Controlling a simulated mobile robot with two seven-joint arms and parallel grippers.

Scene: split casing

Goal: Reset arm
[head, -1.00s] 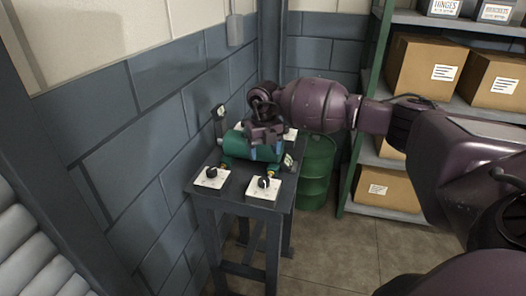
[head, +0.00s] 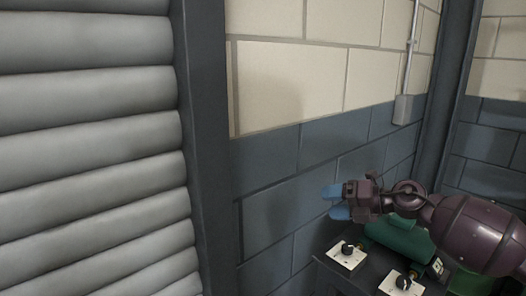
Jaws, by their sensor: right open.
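My right gripper (head: 336,202) shows in the head view at the lower right, with its two blue fingers apart and nothing between them. It points left toward the block wall, above and in front of the green casing (head: 398,237). The casing sits on a dark table (head: 366,278) and is partly hidden by my right arm. My left gripper is out of the picture.
White plates with black knobs lie on the table, one at its left corner (head: 346,256) and one near the front (head: 401,287). A block wall (head: 290,180) stands close behind. A grey roller shutter (head: 90,150) and dark post (head: 205,150) fill the left.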

